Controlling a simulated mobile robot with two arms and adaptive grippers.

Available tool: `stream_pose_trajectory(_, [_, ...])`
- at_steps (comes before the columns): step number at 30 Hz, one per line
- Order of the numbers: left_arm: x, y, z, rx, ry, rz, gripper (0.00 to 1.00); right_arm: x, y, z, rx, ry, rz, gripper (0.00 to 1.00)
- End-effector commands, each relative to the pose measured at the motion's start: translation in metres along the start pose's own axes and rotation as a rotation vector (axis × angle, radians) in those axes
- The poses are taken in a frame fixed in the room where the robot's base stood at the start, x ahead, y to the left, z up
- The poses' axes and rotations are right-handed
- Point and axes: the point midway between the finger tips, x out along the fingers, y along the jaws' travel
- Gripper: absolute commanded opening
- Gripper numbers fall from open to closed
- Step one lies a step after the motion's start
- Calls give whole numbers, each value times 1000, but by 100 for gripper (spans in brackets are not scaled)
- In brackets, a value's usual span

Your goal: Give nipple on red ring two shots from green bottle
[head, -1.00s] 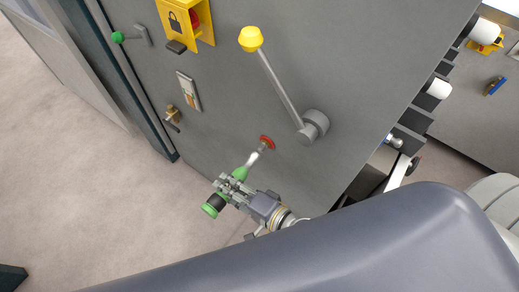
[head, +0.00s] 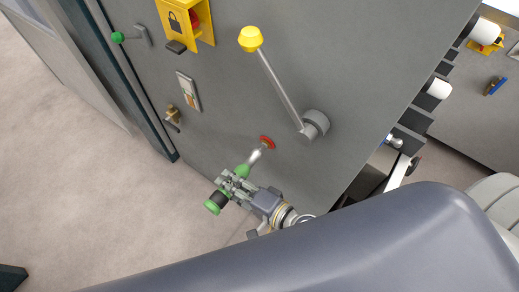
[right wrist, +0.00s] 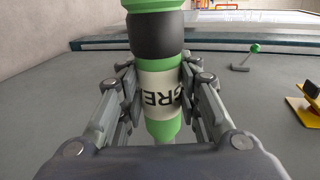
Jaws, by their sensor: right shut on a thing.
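The red ring (head: 267,142) sits on the grey machine panel, with a small nipple at its middle. My right gripper (head: 235,184) is shut on the green bottle (head: 213,206), below and left of the ring. The bottle is tilted, its pale nozzle (head: 255,157) pointing up at the ring. The nozzle tip is very near the nipple; I cannot tell whether they touch. In the right wrist view the bottle (right wrist: 160,131) stands between the fingers, with a dark band and a label with letters. The ring is hidden there. My left gripper is not in view.
A lever with a yellow knob (head: 250,38) pivots on the panel just right of the ring. A yellow lock box (head: 187,18), a green-knobbed handle (head: 118,37), a switch plate (head: 188,91) and a brass latch (head: 173,115) are farther left.

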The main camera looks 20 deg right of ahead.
Motion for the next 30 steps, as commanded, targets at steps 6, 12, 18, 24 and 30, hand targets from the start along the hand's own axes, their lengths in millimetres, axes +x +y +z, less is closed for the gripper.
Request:
stream_pose_trajectory(6, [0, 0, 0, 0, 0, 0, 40, 0, -1, 0, 1, 1, -2, 2])
stream_pose_trajectory(12, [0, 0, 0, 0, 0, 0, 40, 0, -1, -1, 0, 1, -2, 2])
stream_pose_trajectory(18, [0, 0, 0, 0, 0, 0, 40, 0, -1, -4, 1, 1, -2, 2])
stream_pose_trajectory(24, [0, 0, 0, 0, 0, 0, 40, 0, -1, -7, 0, 1, -2, 2])
stream_pose_trajectory(30, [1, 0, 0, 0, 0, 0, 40, 0, -1, -10, 0, 1, -2, 2])
